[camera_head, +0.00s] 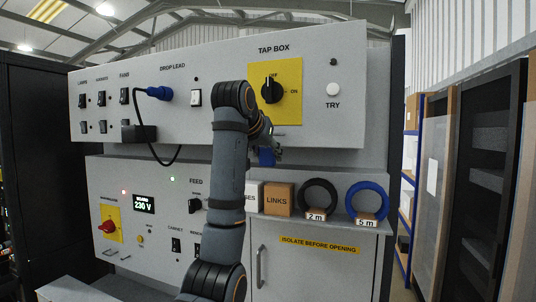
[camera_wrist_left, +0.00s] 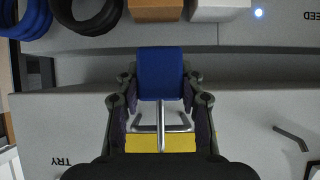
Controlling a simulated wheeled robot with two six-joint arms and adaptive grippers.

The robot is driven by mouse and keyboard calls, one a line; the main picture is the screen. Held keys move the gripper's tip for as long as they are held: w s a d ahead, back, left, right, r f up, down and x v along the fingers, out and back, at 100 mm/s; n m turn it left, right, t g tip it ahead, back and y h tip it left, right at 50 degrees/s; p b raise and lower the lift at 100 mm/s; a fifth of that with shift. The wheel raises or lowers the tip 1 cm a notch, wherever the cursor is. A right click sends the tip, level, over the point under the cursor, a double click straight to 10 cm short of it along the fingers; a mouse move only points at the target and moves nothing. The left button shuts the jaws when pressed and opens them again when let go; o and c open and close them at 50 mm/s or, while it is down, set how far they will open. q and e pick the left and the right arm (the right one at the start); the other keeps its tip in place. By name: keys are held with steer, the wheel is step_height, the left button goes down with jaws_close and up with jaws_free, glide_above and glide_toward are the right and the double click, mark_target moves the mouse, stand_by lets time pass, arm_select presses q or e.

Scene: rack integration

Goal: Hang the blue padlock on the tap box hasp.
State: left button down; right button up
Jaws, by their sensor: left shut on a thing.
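The blue padlock (camera_wrist_left: 160,72) is between the fingers of my left gripper (camera_wrist_left: 160,98), which is shut on its body. In the wrist view, grey metal bars (camera_wrist_left: 162,128) lie just beyond the padlock, in front of the yellow plate (camera_wrist_left: 160,145). I cannot tell which bars are shackle and which are hasp, or whether they are linked. In the head view the padlock (camera_head: 266,157) shows below the tap box's yellow plate (camera_head: 289,104), partly hidden by my left arm. The black rotary switch (camera_head: 271,90) is above it. My right gripper is not in view.
Below the tap box, a ledge holds a white box (camera_head: 254,196), a LINKS box (camera_head: 279,199), a black cable coil (camera_head: 334,196) and a blue coil (camera_head: 384,202). A blue plug (camera_head: 158,92) with a hanging black cable is at the left.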

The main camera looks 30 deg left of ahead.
arm_select(q)
steer(key=shift+f+b, duration=0.5)
steer(key=shift+f, duration=0.05)
steer(key=c, duration=0.8)
jaws_free()
steer(key=shift+o, duration=0.2)
steer(key=shift+r, duration=0.1)
